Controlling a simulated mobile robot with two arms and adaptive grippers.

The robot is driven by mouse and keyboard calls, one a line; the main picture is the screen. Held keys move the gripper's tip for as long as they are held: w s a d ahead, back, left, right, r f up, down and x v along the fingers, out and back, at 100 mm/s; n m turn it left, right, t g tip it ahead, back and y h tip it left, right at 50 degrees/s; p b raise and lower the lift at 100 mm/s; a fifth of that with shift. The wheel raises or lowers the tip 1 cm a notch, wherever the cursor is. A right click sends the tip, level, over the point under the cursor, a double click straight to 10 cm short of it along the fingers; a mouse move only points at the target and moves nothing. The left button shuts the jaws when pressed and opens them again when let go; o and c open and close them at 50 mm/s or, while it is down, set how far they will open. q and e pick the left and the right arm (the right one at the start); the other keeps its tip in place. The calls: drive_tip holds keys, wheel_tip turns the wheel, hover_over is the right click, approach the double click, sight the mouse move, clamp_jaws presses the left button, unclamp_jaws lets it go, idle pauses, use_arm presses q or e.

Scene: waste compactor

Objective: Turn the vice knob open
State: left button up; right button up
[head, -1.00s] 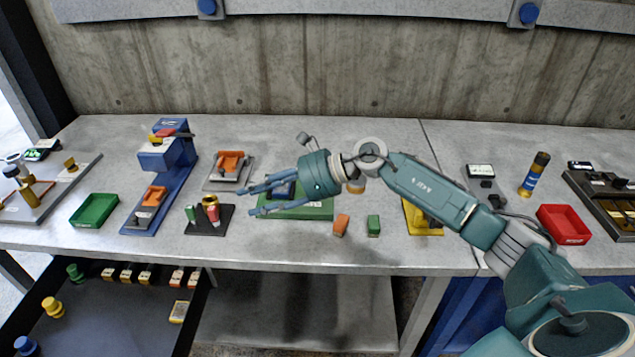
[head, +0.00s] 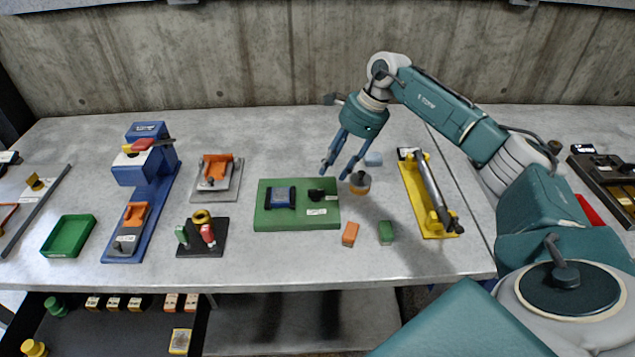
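An orange vice-like clamp (head: 215,172) lies on a grey plate left of centre. I cannot tell which one the task's vice knob belongs to. A green board (head: 275,219) in the middle carries a dark blue device (head: 281,197) and a small black knob-like part (head: 317,194). My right gripper (head: 334,174) is open, empty and pointing down, above the board's right back corner. My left gripper is out of view.
A black-topped orange cylinder (head: 360,184) stands close right of the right gripper. An orange block (head: 350,234) and a green block (head: 386,232) lie in front. A yellow fixture (head: 428,195) is right. A green tray (head: 68,236) is far left.

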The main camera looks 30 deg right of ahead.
sight(319, 191)
drive_tip(key=p+x, duration=0.1)
drive_tip(key=x, duration=0.4)
drive_tip(key=shift+s+a+p, duration=0.1)
drive_tip(key=shift+a+p, duration=0.15)
drive_tip(key=shift+p, duration=0.05)
drive_tip(key=x, duration=0.2)
drive_tip(key=shift+w+f+p, duration=0.3)
drive_tip(key=shift+a+f, duration=0.15)
drive_tip(key=shift+f, duration=0.35)
drive_tip(key=shift+c, duration=1.3)
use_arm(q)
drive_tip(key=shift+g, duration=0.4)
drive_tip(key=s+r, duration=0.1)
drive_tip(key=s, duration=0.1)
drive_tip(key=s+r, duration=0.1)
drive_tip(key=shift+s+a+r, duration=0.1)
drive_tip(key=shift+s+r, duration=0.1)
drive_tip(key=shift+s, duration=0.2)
use_arm(e)
clamp_jaws()
